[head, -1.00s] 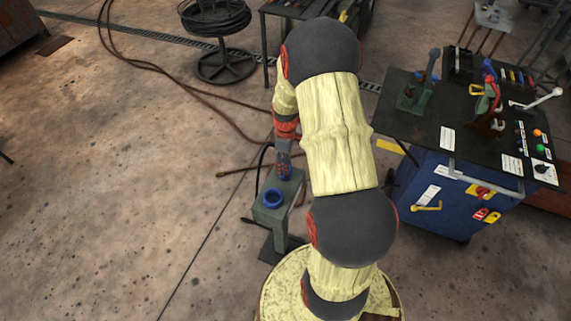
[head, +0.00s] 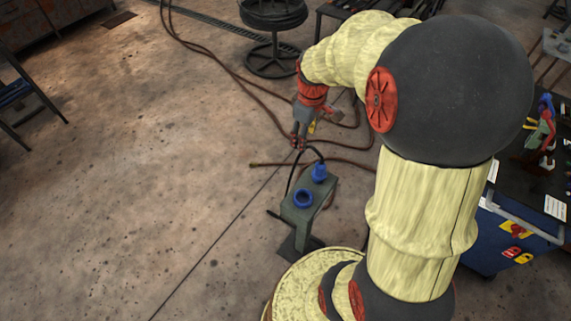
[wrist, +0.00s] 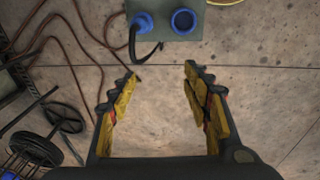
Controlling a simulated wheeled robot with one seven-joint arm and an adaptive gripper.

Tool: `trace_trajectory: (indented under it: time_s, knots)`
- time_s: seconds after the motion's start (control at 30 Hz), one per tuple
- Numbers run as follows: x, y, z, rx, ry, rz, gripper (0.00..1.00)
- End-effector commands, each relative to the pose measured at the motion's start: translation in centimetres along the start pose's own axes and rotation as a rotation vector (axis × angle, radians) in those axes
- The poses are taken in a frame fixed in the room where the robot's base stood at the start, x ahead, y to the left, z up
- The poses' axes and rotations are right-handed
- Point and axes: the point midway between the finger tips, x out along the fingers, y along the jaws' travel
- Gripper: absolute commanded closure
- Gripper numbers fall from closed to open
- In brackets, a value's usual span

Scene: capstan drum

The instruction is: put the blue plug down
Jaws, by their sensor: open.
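The blue plug (head: 319,172) sits on the top of a grey-green pedestal box (head: 298,213), with a black cable curving from it. It also shows in the wrist view (wrist: 143,22), at the top edge. Beside it on the box is a blue ring-shaped socket (head: 303,198), seen in the wrist view (wrist: 184,21) to the right of the plug. My gripper (head: 298,145) is open and empty, apart from the plug and above and behind the box. In the wrist view its fingers (wrist: 161,75) are spread over bare floor.
A blue cabinet (head: 508,236) with a cluttered top stands at the right. A cable reel (head: 272,18) stands at the back. Brown hoses (head: 225,72) run over the floor behind the box. The floor to the left is mostly clear.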

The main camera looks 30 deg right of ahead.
Motion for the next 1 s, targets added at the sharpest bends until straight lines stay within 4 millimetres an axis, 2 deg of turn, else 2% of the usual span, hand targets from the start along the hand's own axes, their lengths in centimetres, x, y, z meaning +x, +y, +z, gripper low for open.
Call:
trace_trajectory:
  time_s: [0.03, 0.2, 0.3, 0.4, 0.5, 0.63, 1.0]
  knots:
    - [-3.0, -2.1, -0.8, 0.023, 0.034, 0.026, 0.51]
    - [-10.1, -9.1, -0.8, 0.146, 0.139, 0.066, 0.51]
    - [-13.3, -13.1, 0.1, 0.219, 0.208, 0.072, 0.51]
    - [-15.5, -16.6, 1.6, 0.287, 0.273, 0.065, 0.51]
    - [-16.8, -19.1, 3.0, 0.343, 0.325, 0.051, 0.51]
    - [-17.5, -21.0, 4.3, 0.391, 0.363, 0.032, 0.51]
    - [-17.7, -21.6, 4.8, 0.414, 0.377, 0.024, 0.51]
